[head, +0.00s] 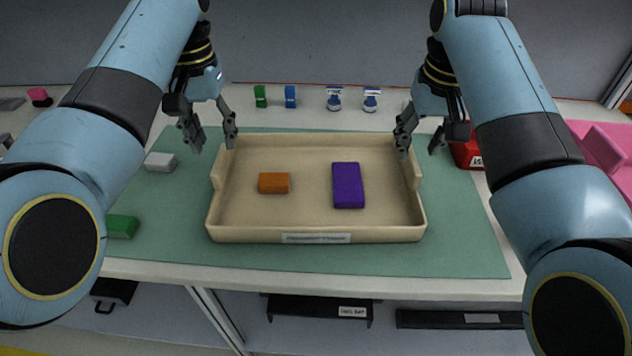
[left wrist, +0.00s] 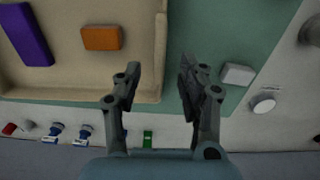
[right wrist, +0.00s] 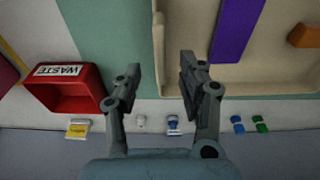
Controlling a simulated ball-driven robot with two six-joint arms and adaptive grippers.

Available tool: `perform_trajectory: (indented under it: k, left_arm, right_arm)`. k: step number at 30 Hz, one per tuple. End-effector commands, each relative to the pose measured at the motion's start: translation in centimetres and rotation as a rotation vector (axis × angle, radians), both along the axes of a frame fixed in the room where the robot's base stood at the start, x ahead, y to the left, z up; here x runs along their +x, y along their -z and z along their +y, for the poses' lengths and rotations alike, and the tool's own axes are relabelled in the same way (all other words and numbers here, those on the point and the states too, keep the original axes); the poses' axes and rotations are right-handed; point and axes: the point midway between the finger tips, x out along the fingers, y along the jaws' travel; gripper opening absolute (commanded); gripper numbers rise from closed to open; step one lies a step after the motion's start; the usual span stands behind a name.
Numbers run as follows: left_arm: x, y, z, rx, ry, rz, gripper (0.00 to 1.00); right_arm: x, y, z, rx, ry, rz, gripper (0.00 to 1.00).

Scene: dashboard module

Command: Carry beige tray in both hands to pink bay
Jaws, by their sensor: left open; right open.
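The beige tray (head: 316,222) lies on the green mat, holding an orange block (head: 274,183) and a purple block (head: 348,186). My left gripper (head: 213,141) is open at the tray's far left corner. In the left wrist view the tray's side wall (left wrist: 160,40) shows between its fingers. My right gripper (head: 420,146) is open at the far right corner. In the right wrist view the wall (right wrist: 158,45) shows between its fingers. Whether the fingertips reach down beside the walls is unclear. A pink structure (head: 602,148), possibly the pink bay, stands at the right edge, partly hidden by my right arm.
A red waste bin (right wrist: 65,92) stands right of the mat. A grey block (head: 161,162) and a green block (head: 122,227) lie on the green mat (head: 460,245) left of the tray. Several small items, including a blue block (head: 290,97), line the back. The mat's front right is clear.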

Motion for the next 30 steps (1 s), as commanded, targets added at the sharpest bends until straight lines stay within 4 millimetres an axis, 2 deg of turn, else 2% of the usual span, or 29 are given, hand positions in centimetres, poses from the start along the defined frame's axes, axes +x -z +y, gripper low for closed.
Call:
perform_trajectory:
  k: [3, 9, 14, 22, 30]
  left_arm:
    - [-0.1, 2.2, 0.0, 0.0, 0.0, 0.004, 0.4]
    - [0.0, 4.5, 0.0, 0.0, 0.0, 0.001, 0.4]
    - [0.0, 5.3, 0.0, -0.001, 0.0, 0.0, 0.4]
    - [0.0, 5.3, 0.0, -0.001, 0.0, 0.0, 0.4]
    - [0.0, 5.3, 0.0, 0.0, 0.0, 0.0, 0.05]
  right_arm:
    - [0.3, 2.2, 0.0, 0.0, 0.0, 0.003, 0.4]
    - [0.7, 4.5, 0.0, 0.001, 0.0, 0.002, 0.4]
    - [0.8, 5.2, 0.0, 0.001, 0.0, 0.001, 0.4]
    - [0.8, 5.2, 0.0, 0.001, 0.001, 0.0, 0.4]
    - [0.8, 5.2, 0.0, 0.001, 0.001, 0.0, 0.05]
